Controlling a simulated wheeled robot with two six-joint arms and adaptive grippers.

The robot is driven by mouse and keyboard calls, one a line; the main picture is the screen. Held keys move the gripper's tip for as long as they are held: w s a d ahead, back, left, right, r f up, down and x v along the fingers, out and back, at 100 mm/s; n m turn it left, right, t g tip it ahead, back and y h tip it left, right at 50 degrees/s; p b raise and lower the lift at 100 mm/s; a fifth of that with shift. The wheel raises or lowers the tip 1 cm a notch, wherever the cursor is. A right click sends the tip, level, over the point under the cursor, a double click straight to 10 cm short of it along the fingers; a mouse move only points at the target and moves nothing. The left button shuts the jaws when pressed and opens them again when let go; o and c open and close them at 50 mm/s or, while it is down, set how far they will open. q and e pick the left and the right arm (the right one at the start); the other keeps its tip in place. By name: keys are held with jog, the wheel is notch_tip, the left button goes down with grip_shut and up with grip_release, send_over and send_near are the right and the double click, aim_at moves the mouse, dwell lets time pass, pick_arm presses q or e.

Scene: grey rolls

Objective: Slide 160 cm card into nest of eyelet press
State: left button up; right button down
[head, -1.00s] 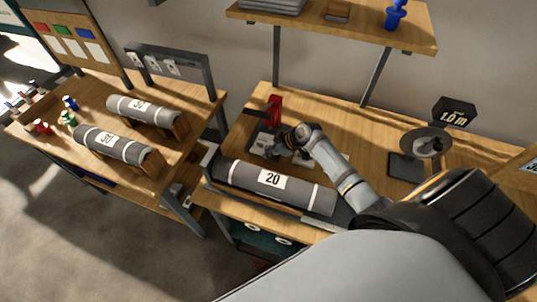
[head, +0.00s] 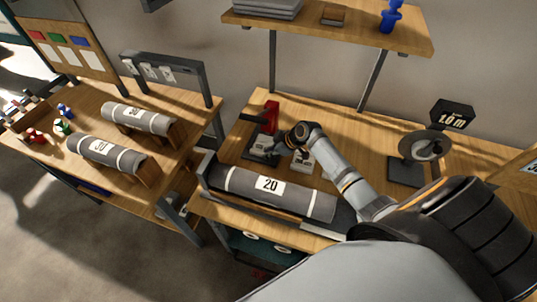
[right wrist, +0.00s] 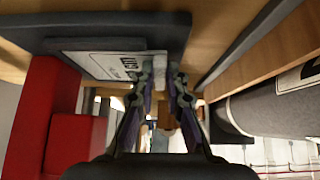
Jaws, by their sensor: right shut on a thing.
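The eyelet press (head: 271,113) has a red upright on a dark base at the back of the bench. It also shows as a red block at the left of the right wrist view (right wrist: 48,115). My right gripper (head: 283,149) is beside the press base. In the right wrist view my right gripper's fingers (right wrist: 160,80) are closed on the edge of a white card (right wrist: 112,65) with dark print. The card lies at or just over the dark plate; whether it is seated in the nest I cannot tell. The card shows at the press base (head: 261,146). My left gripper is not in view.
A grey roll marked 20 (head: 272,191) lies in a trough along the bench front. Another white labelled piece (head: 303,162) is right of the gripper. A round dial stand (head: 422,148) and a 1.0 m display (head: 453,114) stand right. A side table (head: 90,180) holds two rolls.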

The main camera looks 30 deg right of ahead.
jog(key=c, duration=1.3)
grip_release()
jog(key=v, duration=1.2)
